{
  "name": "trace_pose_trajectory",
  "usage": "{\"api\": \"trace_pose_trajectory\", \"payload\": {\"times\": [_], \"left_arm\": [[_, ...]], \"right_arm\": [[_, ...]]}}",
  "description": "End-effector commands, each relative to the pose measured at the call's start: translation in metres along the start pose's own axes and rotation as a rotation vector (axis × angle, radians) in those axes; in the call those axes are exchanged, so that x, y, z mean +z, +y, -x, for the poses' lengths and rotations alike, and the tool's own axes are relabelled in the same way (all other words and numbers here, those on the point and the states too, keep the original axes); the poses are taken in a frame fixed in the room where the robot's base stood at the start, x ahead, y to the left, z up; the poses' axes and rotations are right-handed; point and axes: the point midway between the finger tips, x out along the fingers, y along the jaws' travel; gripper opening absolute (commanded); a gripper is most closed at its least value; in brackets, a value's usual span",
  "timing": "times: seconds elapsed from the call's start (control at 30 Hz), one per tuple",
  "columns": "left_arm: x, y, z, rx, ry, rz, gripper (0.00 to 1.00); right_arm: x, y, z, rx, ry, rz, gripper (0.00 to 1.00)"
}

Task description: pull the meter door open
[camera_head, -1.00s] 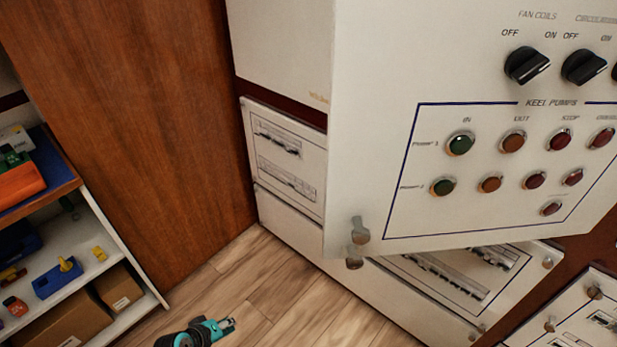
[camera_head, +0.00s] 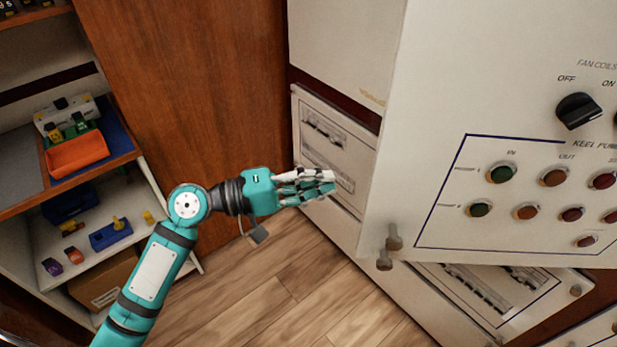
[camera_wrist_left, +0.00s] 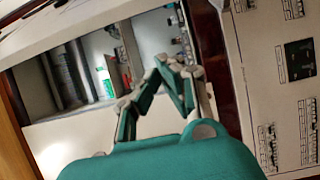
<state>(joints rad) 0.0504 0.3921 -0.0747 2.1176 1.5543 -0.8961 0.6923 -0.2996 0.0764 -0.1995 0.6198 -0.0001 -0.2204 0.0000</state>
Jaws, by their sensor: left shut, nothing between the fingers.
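A large white door panel (camera_head: 440,120) with black knobs and rows of coloured buttons stands swung out from the cabinet front on the right in the head view. No label naming it the meter door is readable. My left gripper (camera_head: 332,182) is shut and empty, left of this panel and in front of the cabinet's breaker rows. In the left wrist view my gripper's fingers (camera_wrist_left: 178,70) meet before an open compartment (camera_wrist_left: 95,65) with parts inside. My right gripper is not in view.
A brown wooden panel (camera_head: 200,90) stands left of the cabinet. A shelf (camera_head: 50,190) at far left holds an orange bin (camera_head: 77,155) and a cardboard box (camera_head: 105,280). The wooden floor (camera_head: 290,290) between them is clear.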

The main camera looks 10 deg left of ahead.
Motion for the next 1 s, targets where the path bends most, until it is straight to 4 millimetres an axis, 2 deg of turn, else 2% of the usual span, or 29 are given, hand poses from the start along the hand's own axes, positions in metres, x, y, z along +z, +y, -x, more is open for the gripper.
{"api": "trace_pose_trajectory", "payload": {"times": [0.03, 0.27, 0.33, 0.5, 1.0], "left_arm": [[0.000, 0.006, -0.012, 0.004, -0.002, 0.001, 0.00], [0.000, 0.005, -0.060, 0.003, -0.001, 0.002, 0.00], [0.014, 0.002, -0.052, -0.003, 0.001, 0.002, 0.00], [0.032, 0.001, -0.045, -0.002, 0.002, 0.001, 0.00], [0.038, -0.001, -0.043, -0.002, 0.003, 0.000, 0.00]], "right_arm": [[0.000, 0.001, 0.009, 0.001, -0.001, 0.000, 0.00], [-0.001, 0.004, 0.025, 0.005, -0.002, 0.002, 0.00], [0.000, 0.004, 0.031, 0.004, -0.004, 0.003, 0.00], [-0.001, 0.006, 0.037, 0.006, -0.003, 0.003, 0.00], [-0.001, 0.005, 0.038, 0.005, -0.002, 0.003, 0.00]]}}
